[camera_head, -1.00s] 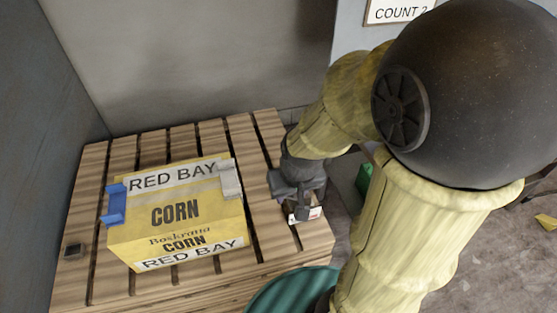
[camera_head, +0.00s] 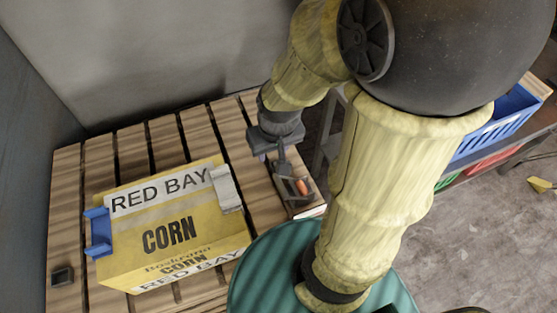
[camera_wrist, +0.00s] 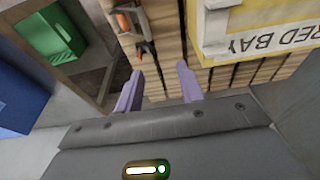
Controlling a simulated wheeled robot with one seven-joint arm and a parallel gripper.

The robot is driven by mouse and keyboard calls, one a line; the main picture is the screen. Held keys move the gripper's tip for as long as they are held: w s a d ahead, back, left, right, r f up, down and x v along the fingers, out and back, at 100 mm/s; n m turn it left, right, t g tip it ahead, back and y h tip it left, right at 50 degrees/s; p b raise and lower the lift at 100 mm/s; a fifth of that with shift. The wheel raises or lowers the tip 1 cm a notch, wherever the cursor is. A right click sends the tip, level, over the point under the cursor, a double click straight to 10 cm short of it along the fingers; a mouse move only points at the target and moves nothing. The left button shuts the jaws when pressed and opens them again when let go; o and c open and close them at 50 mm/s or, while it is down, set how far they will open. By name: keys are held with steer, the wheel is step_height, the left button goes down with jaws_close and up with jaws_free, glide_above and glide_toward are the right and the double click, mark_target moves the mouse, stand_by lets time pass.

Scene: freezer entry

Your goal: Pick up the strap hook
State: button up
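A dark piece with orange parts, which looks like the strap hook (camera_head: 301,187), lies at the right edge of the wooden pallet (camera_head: 200,128). In the wrist view its black hooked end (camera_wrist: 146,47) lies ahead of the fingertips, with orange parts beyond. Its exact outline is too small to tell. My gripper (camera_head: 270,155) is just behind it in the head view, apart from it. In the wrist view my gripper (camera_wrist: 159,68) shows two lavender fingers spread apart with nothing between them.
A yellow corn carton (camera_head: 170,232) stands on the pallet to the left, with blue and grey clips. A teal round thing (camera_head: 255,275) is in front. A shelf with a blue crate (camera_head: 500,125) is at the right. A green bin (camera_wrist: 50,32) shows in the wrist view.

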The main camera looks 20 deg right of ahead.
steer(key=w+d+f, duration=0.5)
steer(key=w+f, duration=0.2)
steer(key=w, duration=0.1)
steer(key=w+d+f+g+p, duration=0.1)
steer(key=w+d+f, duration=0.4)
steer(key=w+f, duration=0.3)
steer(key=shift+d+f, duration=0.2)
steer(key=shift+f, duration=0.1)
steer(key=shift+f+p, duration=0.1)
steer(key=shift+p, duration=0.2)
steer(key=f, duration=0.4)
steer(key=w+f+p, duration=0.1)
steer(key=f, duration=0.3)
steer(key=f+p, duration=0.1)
steer(key=f, duration=0.3)
steer(key=shift+w, duration=0.15)
